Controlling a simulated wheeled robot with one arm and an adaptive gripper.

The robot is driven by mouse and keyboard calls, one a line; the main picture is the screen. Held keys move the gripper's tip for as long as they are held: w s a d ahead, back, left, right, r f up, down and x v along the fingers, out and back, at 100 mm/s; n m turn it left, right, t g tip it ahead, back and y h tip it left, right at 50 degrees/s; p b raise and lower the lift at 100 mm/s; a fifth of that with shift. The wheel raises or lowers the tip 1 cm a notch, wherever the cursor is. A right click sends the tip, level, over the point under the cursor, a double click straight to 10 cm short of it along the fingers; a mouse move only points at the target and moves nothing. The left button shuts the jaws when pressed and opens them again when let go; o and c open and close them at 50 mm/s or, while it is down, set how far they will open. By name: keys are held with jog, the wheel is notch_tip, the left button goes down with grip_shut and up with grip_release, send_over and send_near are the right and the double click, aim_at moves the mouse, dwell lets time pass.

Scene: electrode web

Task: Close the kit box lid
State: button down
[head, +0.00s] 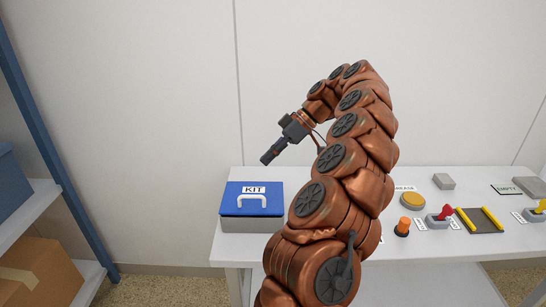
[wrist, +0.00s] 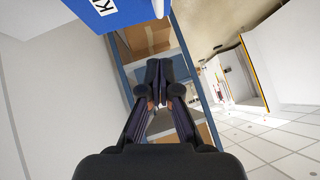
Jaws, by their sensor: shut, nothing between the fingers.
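The kit box (head: 252,225) is a grey box at the left end of the white table. Its blue lid (head: 235,205) carries a "KIT" label and a white handle, and looks to lie flat on the box, with no gap that I can see. In the wrist view part of the blue lid (wrist: 135,12) shows at the top edge with a piece of the label. My gripper (head: 265,160) is shut and empty, above and behind the box's right half in the head view, apart from the lid. In the wrist view its fingertips (wrist: 158,66) are together.
Right of my arm, the table (head: 400,265) holds an orange knob (head: 403,226), a yellow button (head: 411,200), a red-tipped switch (head: 443,214) and a tray with yellow edges (head: 480,220). A blue-framed shelf (head: 45,130) with a cardboard box (head: 38,275) stands at left.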

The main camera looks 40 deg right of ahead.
aim_at(257, 204)
jog(key=shift+w+a+f+p, duration=0.1)
jog(key=shift+a+f+p, duration=0.1)
jog(key=shift+a+f, duration=0.8)
jog(key=shift+w+a+f+p, duration=0.15)
jog(key=shift+a+f, duration=0.3)
jog(key=shift+f, duration=1)
jog(key=shift+w+a+f+p, duration=0.1)
jog(key=shift+a+f+p, duration=0.15)
jog(key=shift+a+f, duration=0.75)
jog(key=shift+d+f, duration=0.25)
jog(key=shift+d, duration=0.05)
jog(key=shift+f, duration=0.1)
